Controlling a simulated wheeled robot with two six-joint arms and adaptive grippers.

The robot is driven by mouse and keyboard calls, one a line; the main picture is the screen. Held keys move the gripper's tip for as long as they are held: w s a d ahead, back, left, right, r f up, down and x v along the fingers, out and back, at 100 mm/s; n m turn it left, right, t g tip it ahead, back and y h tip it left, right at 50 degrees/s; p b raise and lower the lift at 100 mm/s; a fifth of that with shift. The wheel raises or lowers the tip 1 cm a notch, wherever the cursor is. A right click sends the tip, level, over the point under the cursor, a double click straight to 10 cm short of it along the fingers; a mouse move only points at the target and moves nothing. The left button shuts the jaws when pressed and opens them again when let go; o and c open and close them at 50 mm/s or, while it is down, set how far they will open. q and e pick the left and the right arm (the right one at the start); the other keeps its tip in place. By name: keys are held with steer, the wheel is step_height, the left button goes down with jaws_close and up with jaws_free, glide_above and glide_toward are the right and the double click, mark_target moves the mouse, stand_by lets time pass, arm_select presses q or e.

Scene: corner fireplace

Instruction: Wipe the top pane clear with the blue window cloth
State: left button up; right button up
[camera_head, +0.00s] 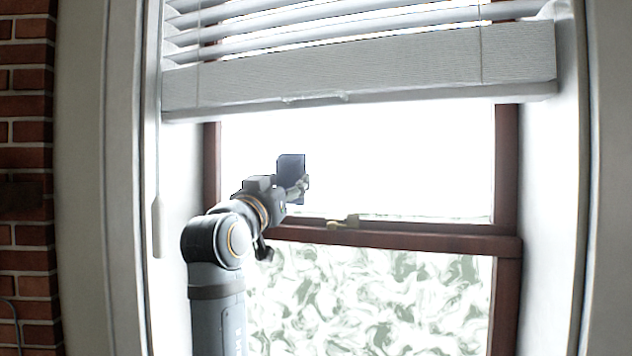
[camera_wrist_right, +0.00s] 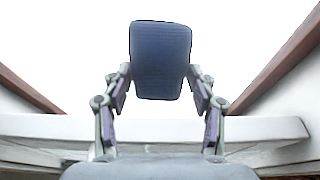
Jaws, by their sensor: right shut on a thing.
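My right gripper (camera_head: 298,187) is raised in front of the window's top pane (camera_head: 400,165), towards its left side. It is shut on the dark blue window cloth (camera_head: 291,166), which stands out past the fingertips. The right wrist view shows the cloth (camera_wrist_right: 160,60) between the two fingers of the right gripper (camera_wrist_right: 160,88), against bright white. I cannot tell whether the cloth touches the glass. The visible part of the top pane is plain bright white, with no marks that I can make out. My left gripper is not in view.
A white slatted blind (camera_head: 360,75) hangs over the pane's upper part. A brown rail with a brass-coloured latch (camera_head: 345,222) runs below it. The lower pane (camera_head: 370,300) shows mottled grey-green patches. A white blind wand (camera_head: 158,225) hangs left. Brick wall (camera_head: 27,170) stands far left.

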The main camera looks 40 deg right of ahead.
steer(key=shift+w+d+r, duration=0.15)
steer(key=shift+w+d, duration=0.05)
steer(key=shift+d, duration=0.1)
steer(key=w+d+p, duration=0.2)
steer(key=w+d, duration=0.1)
steer(key=d, duration=0.2)
steer(key=shift+w+f, duration=0.2)
steer(key=shift+w, duration=0.05)
steer(key=shift+w+d+p, duration=0.4)
steer(key=shift+w+d, duration=0.2)
steer(key=shift+d, duration=0.15)
stand_by(0.4)
